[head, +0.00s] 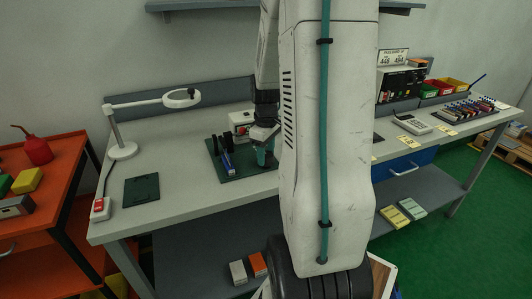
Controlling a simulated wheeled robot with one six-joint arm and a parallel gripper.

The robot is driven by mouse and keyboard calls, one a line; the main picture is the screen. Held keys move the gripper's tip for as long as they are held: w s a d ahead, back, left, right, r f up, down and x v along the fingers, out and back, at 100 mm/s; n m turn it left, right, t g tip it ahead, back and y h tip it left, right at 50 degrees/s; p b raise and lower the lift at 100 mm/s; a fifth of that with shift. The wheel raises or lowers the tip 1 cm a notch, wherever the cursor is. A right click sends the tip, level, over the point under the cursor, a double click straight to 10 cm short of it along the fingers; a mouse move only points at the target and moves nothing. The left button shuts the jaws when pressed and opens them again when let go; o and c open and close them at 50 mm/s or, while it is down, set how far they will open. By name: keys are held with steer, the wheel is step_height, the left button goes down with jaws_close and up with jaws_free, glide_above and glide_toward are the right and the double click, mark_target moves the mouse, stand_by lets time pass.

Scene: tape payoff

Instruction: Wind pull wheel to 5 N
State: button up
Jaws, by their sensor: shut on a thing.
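My gripper (262,154) points down over the right part of a dark green base plate (228,175) on the bench. Its teal fingers are shut on a small part of the fixture there. The fingers and my arm hide that part, and I cannot make out the pull wheel itself. A blue and black upright piece (226,160) stands on the plate to the left of my gripper. A pale box with a red part (241,122) stands behind it. No force reading is legible.
A magnifier lamp (122,148), a dark mat (142,189) and a red switch box (100,208) are on the left of the bench. An orange table (60,185) stands farther left. Beyond my arm are a calculator-like device (412,124), coloured bins (452,85) and a rack (468,109).

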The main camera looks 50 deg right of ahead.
mark_target(266, 155)
steer(key=m, duration=0.5)
steer(key=shift+m, duration=2)
steer(key=o, duration=1)
steer(key=shift+r, duration=3.95)
